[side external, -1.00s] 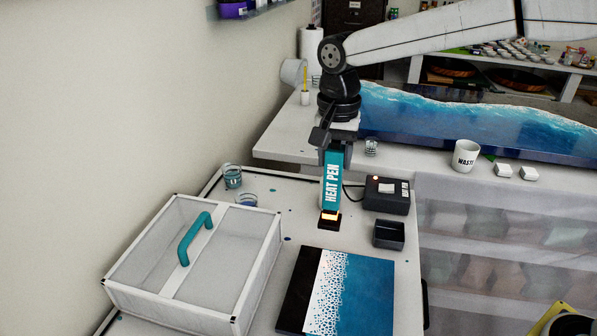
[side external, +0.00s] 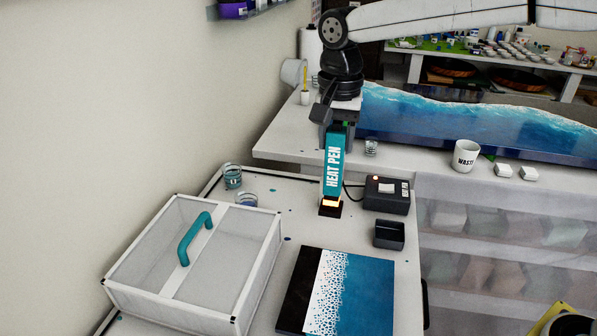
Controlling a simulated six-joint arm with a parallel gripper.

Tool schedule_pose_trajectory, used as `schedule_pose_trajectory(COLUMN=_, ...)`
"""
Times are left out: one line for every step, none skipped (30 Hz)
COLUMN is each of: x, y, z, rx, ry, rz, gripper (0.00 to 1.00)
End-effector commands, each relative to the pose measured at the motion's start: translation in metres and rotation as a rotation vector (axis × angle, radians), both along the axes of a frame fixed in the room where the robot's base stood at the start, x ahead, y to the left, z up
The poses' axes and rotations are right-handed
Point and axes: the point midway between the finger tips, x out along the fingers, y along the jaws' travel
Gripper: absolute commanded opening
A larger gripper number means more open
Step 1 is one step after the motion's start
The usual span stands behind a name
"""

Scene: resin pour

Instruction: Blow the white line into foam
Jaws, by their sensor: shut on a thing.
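My gripper (side external: 338,124) is shut on the teal heat pen (side external: 333,172), held upright with its tip down. The tip glows orange just at a small dark stand (side external: 329,209); I cannot tell whether they touch. A cable runs from the pen to a black control box (side external: 386,195) with a red light. The board (side external: 367,290) lies in front, black at left and blue at right. A white line (side external: 326,290) between them shows a lacy cell pattern along its right edge.
A clear box with a teal handle (side external: 194,238) stands at left. Two glass cups (side external: 232,177) (side external: 248,200) stand behind it. A small black tray (side external: 389,234) is right of the pen. A white waste mug (side external: 466,155) stands on the back bench.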

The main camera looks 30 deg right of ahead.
Motion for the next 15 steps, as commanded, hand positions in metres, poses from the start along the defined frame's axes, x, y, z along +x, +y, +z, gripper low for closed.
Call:
schedule_pose_trajectory(x=0.000, y=0.000, z=0.003, rx=0.000, ry=-0.001, rz=0.000, gripper=0.00)
schedule_pose_trajectory(x=0.000, y=0.000, z=0.004, rx=0.000, ry=-0.001, rz=0.000, gripper=0.00)
schedule_pose_trajectory(x=0.000, y=0.000, z=0.005, rx=0.001, ry=-0.001, rz=0.000, gripper=0.00)
schedule_pose_trajectory(x=0.000, y=0.000, z=0.006, rx=0.001, ry=-0.001, rz=0.000, gripper=0.00)
schedule_pose_trajectory(x=0.000, y=0.000, z=0.007, rx=0.000, ry=-0.001, rz=0.000, gripper=0.00)
schedule_pose_trajectory(x=0.000, y=0.000, z=0.009, rx=0.001, ry=-0.002, rz=0.000, gripper=0.00)
schedule_pose_trajectory(x=0.000, y=0.000, z=0.010, rx=0.001, ry=-0.002, rz=0.000, gripper=0.00)
schedule_pose_trajectory(x=0.001, y=0.000, z=0.011, rx=0.001, ry=-0.002, rz=0.000, gripper=0.00)
schedule_pose_trajectory(x=0.001, y=0.000, z=0.012, rx=0.001, ry=-0.002, rz=0.000, gripper=0.00)
schedule_pose_trajectory(x=0.000, y=0.000, z=0.013, rx=0.001, ry=-0.002, rz=0.000, gripper=0.00)
schedule_pose_trajectory(x=0.000, y=0.000, z=0.014, rx=0.001, ry=-0.002, rz=0.000, gripper=0.00)
schedule_pose_trajectory(x=0.000, y=0.000, z=0.016, rx=0.000, ry=-0.001, rz=0.000, gripper=0.00)
schedule_pose_trajectory(x=0.000, y=0.000, z=0.017, rx=0.000, ry=-0.001, rz=0.000, gripper=0.00)
schedule_pose_trajectory(x=0.000, y=0.000, z=0.018, rx=0.000, ry=-0.001, rz=0.000, gripper=0.00)
schedule_pose_trajectory(x=0.000, y=0.000, z=0.019, rx=0.000, ry=-0.001, rz=0.000, gripper=0.00)
